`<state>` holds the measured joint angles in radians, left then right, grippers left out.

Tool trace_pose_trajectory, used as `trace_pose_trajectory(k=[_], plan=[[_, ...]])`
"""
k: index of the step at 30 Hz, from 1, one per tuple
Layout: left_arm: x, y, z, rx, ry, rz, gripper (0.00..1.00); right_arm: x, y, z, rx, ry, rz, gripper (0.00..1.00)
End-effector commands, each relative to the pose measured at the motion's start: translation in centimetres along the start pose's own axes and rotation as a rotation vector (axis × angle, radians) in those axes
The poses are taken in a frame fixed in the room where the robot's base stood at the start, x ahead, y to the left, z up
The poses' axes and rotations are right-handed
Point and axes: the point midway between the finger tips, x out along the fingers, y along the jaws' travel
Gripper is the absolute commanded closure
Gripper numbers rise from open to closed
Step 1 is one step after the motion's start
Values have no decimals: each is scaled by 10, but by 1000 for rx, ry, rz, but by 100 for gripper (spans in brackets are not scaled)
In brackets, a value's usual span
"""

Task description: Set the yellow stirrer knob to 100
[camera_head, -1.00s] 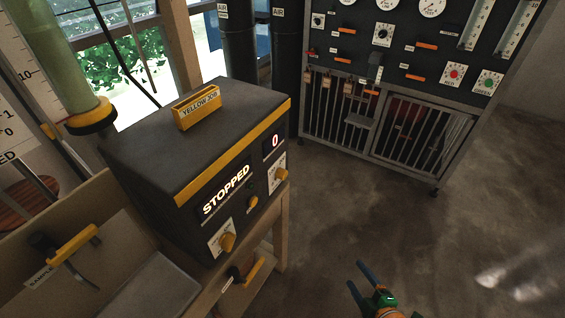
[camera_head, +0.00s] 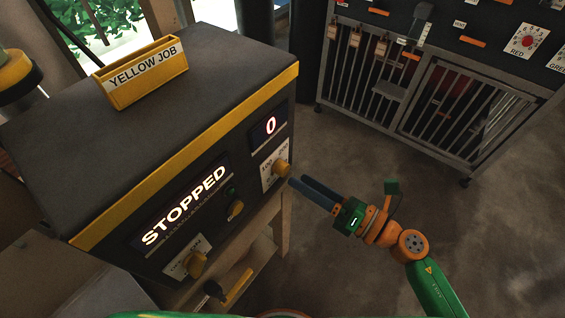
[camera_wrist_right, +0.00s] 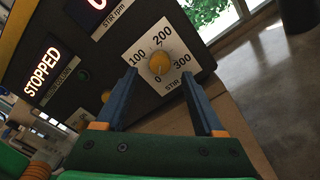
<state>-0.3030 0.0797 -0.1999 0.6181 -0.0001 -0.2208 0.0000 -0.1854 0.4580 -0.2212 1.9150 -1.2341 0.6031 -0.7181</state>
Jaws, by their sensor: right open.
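The yellow stirrer knob (camera_head: 282,168) sits on a white dial plate at the right end of the dark machine's front (camera_head: 120,225). In the right wrist view the knob (camera_wrist_right: 160,63) has 0, 100, 200 and 300 marked around it, with STIR lettered below; I cannot tell where its pointer stands. The display above it (camera_head: 269,126) reads 0, and the long display (camera_head: 184,207) reads STOPPED. My right gripper (camera_head: 298,184) is open and empty, its fingers pointing toward the knob, apparently just short of it. My left gripper is out of view.
Another yellow knob (camera_head: 197,264) and a small yellow control (camera_head: 236,210) are on the same front. A yellow holder labelled YELLOW JOB (camera_head: 143,82) stands on top. A barred cabinet (camera_head: 450,100) stands behind; the floor between is clear.

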Motion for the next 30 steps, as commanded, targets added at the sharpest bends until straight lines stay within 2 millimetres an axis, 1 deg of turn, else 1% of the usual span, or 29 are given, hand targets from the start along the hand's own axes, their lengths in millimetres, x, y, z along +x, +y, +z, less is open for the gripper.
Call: trace_pose_trajectory(k=[1, 9, 11, 17, 22, 23, 24, 26, 27, 30], plan=[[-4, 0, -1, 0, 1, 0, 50, 7, 2, 2, 0, -2, 3, 30], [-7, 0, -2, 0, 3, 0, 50, 45, 1, 1, 1, -3, 1, 30], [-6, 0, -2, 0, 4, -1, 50, 43, 0, 0, 1, -1, -1, 30], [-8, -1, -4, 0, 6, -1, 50, 51, 0, 0, 2, -1, 0, 30], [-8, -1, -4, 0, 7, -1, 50, 52, 0, 0, 2, -1, 0, 30], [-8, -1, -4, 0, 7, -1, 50, 52, 0, 0, 2, -1, 0, 38], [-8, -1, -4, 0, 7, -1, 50, 52, 0, 0, 2, -1, 0, 49], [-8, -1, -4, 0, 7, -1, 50, 52, 0, 0, 2, -1, -1, 65], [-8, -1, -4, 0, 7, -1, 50, 52, 0, 0, 2, -2, -1, 76], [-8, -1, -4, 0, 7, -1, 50, 51, 0, 0, 2, -2, -1, 100]])
